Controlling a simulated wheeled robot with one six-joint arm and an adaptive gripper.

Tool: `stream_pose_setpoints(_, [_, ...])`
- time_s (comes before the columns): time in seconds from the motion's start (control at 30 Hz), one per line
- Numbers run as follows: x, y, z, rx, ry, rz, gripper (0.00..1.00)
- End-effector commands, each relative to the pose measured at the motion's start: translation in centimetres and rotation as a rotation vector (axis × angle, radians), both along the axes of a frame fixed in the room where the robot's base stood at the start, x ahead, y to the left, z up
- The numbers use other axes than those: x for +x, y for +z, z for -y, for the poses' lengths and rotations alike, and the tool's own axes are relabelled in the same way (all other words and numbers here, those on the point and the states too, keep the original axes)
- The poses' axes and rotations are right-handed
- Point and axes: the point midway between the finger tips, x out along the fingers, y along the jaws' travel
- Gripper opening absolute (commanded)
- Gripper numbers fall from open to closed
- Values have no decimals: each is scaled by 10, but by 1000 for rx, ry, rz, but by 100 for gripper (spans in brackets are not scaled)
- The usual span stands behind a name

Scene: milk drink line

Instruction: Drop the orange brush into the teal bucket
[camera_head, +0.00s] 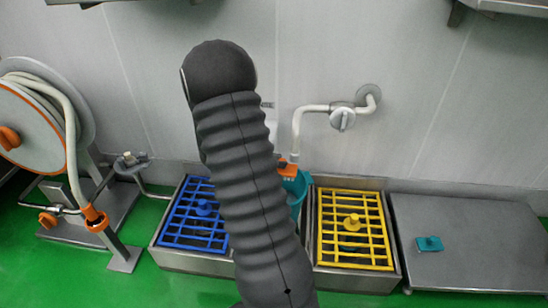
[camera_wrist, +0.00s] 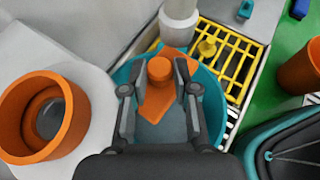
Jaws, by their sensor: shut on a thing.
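The orange brush (camera_wrist: 158,104) is a flat block with a round knob on top, in the middle of the wrist view. My gripper (camera_wrist: 160,72) is shut on its knob, one finger on each side. The teal bucket (camera_wrist: 212,88) lies directly below, and the brush appears over its opening; the height between them is hard to judge. In the head view the teal bucket (camera_head: 299,189) shows partly behind my dark arm, with an orange piece of the brush (camera_head: 287,169) above it. My gripper is hidden there.
A wall tap (camera_head: 312,109) ends close above the bucket. A blue grate (camera_head: 188,237) and a yellow grate (camera_head: 353,252) flank it. A teal brush (camera_head: 429,243) lies on the metal table (camera_head: 480,262) at right. A hose reel (camera_head: 35,125) stands at left.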

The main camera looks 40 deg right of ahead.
Motion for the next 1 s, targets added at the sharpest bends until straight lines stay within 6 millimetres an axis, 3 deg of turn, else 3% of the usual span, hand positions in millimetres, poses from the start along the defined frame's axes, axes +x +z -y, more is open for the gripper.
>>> stream_pose_setpoints(0.3, [0,-35,0,1,2,-2,0])
stream_pose_setpoints(0.77, [2,-44,-2,0,5,1,0])
stream_pose_setpoints(0.8, [2,-44,-2,0,5,1,31])
stream_pose_setpoints(0.9, [2,-44,-2,0,5,1,56])
stream_pose_setpoints(1.0, [2,-44,-2,0,5,1,58])
